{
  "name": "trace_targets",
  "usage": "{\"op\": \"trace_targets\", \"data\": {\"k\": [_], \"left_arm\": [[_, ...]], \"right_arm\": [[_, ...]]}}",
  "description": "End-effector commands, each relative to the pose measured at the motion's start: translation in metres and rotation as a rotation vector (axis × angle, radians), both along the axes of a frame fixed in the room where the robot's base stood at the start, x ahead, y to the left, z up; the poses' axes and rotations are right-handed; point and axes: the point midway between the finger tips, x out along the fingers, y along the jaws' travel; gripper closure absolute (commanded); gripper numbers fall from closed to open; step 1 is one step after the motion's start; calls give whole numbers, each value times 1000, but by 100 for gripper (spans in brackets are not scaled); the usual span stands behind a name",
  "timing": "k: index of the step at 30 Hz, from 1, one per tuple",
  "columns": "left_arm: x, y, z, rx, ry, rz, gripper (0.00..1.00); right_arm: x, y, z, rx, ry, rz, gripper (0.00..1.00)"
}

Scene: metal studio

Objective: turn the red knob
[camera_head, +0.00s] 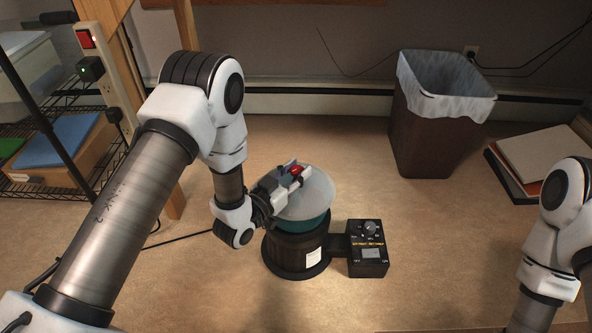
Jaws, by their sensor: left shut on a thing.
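The red knob (296,169) sits on top of a pale round lid (318,194) over a teal and black cylindrical device (297,246). My left gripper (293,174) reaches in from the left over the lid and is shut on the red knob. Its fingers hide part of the knob. My right arm shows at the right edge, but its gripper is outside the picture.
A black control box (367,251) with a grey dial is joined to the device's right side. A lined waste bin (437,120) stands behind right. Folders (540,160) lie at the far right. A wire shelf (60,135) is at left.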

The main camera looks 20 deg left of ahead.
Motion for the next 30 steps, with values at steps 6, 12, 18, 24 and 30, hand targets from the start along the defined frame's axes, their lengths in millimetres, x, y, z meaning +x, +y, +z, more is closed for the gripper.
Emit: {"op": "trace_targets", "data": {"k": [6,12,18,24,30], "left_arm": [[0,2,2,0,0,-68,100],[1,3,3,0,0,-198,100],[2,4,3,3,-1,-377,100],[3,4,1,5,-1,-566,100],[3,4,-1,5,-1,-733,100]], "right_arm": [[-1,0,9,0,4,-1,60],[-2,0,21,1,5,2,60],[-3,1,34,1,7,5,60],[-3,1,41,1,9,7,60],[-3,1,41,1,9,7,60]]}}
